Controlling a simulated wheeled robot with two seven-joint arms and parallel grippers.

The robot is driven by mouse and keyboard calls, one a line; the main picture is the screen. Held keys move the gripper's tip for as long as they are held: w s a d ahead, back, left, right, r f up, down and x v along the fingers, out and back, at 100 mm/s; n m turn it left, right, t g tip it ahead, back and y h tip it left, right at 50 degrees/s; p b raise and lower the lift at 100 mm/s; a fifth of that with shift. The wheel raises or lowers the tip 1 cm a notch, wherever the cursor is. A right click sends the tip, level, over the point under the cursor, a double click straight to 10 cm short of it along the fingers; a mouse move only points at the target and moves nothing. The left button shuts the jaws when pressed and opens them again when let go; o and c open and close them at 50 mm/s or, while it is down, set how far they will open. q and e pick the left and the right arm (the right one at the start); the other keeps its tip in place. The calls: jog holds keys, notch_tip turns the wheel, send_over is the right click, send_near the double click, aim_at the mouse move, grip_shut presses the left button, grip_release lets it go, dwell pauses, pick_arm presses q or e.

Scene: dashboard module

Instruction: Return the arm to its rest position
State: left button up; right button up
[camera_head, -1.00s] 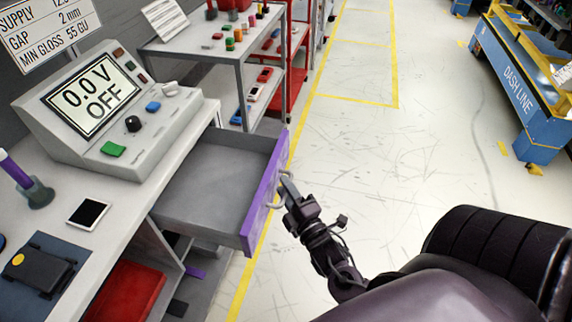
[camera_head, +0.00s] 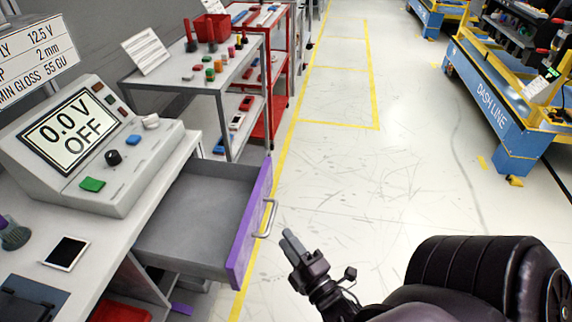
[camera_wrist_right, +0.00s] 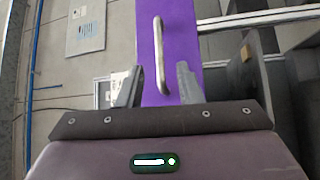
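My right gripper (camera_head: 288,237) is to the right of the open drawer, clear of its silver handle (camera_head: 270,218). The drawer (camera_head: 200,213) is grey inside, appears empty, and has a purple front (camera_head: 243,245). In the right wrist view the fingers of my right gripper (camera_wrist_right: 160,70) are apart with nothing held. The handle (camera_wrist_right: 158,45) shows beyond them, against the purple front (camera_wrist_right: 182,40). My right arm enters the head view from the bottom right. My left gripper is not in view.
A power supply (camera_head: 125,170) reading 0.0 V OFF stands on the bench (camera_head: 88,238) at left. A shelf cart (camera_head: 180,80) stands behind it. A blue DASH LINE stand (camera_head: 495,110) is far right. The floor (camera_head: 380,170) between is clear.

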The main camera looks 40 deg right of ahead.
dwell(0.4)
jog(key=s+f+m+g+p, duration=0.1)
jog(key=s+f+m+g, duration=0.15)
jog(key=f, duration=0.65)
jog(key=s+f+m+g+p, duration=0.1)
jog(key=f+g, duration=0.2)
jog(key=f, duration=0.6)
jog(key=s+f+m+g, duration=0.2)
jog(key=f+g, duration=0.1)
jog(key=f, duration=0.6)
jog(key=s+a+f+m+g+y, duration=0.1)
jog(key=s+a+f+m+g, duration=0.1)
jog(key=s+f, duration=0.3)
jog(key=s+a+f+m+g+p, duration=0.1)
jog(key=s+f+g, duration=0.3)
jog(key=s, duration=0.5)
jog(key=s+a+f+m+g+y+p, duration=0.1)
jog(key=s+a+f+m+g, duration=0.1)
jog(key=s+f, duration=0.4)
jog(key=shift+s+a+f+m+g+y, duration=0.3)
jog(key=shift+s+a+f+m+g, duration=0.1)
jog(key=shift+f+m+g, duration=0.55)
